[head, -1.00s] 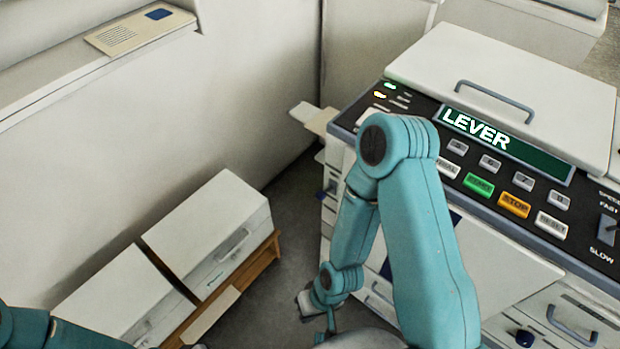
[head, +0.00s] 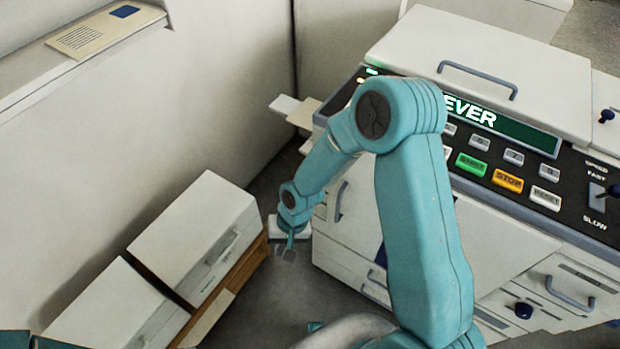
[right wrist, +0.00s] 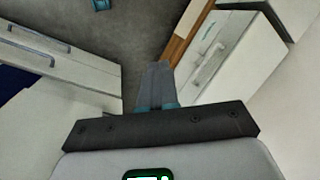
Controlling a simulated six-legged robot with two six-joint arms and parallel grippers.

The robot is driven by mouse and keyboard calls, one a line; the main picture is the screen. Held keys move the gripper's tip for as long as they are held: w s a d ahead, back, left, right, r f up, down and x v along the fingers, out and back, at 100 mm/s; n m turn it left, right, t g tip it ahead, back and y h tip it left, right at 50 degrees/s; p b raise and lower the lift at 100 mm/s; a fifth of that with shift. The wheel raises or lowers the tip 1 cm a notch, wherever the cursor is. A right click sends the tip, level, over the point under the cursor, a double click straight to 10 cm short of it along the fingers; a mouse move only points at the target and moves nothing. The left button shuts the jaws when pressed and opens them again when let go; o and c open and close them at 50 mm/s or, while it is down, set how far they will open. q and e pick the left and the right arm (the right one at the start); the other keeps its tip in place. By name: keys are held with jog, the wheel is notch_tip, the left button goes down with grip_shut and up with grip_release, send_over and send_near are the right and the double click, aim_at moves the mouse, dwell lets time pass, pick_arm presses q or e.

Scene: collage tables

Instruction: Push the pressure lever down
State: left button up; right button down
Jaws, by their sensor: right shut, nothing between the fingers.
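The copier-like machine (head: 480,230) stands at the right with a green display (head: 515,130) reading "EVER", its first letter hidden by my right arm. I cannot tell for sure which part is the pressure lever. A small dark blue knob (head: 606,116) shows near the right edge, and a curved grey handle (head: 339,202) on the machine's left front. My right gripper (head: 289,254) is shut and empty, low and left of the machine, apart from it. In the right wrist view its closed fingers (right wrist: 156,86) point over the floor. My left gripper is out of view.
White drawer boxes (head: 195,235) on a wooden base stand at the left, close to my right gripper. A pale tray (head: 285,105) juts from the machine's left side. Open grey floor (head: 300,290) lies between. A slider (head: 597,195) marked FAST and SLOW is at the far right.

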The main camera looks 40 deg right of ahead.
jog(key=w+d+r+m+h+b, duration=0.1)
jog(key=w+d+r+m+h, duration=0.1)
jog(key=w+d+r+m, duration=0.2)
jog(key=w+d+r+m+h, duration=0.2)
jog(key=w+d+r+m, duration=0.2)
jog(key=d+r, duration=0.6)
notch_tip(320, 180, up, 9)
jog(key=shift+d+f+h+b, duration=0.15)
jog(key=shift+d+h+b, duration=0.15)
jog(key=shift+d+b, duration=0.05)
jog(key=shift+w+f, duration=0.1)
jog(key=f, duration=0.7)
jog(key=d+f, duration=0.1)
jog(key=f, duration=0.2)
jog(key=shift+w+f+b, duration=0.2)
jog(key=shift+b, duration=0.15)
jog(key=shift+s+a+f, duration=0.1)
jog(key=shift+a+f, duration=0.15)
jog(key=shift+f, duration=0.3)
jog(key=shift+s+a+f, duration=0.1)
jog(key=shift+a+f, duration=0.15)
jog(key=shift+f, duration=0.3)
jog(key=shift+a+f, duration=0.2)
jog(key=shift+f, duration=0.35)
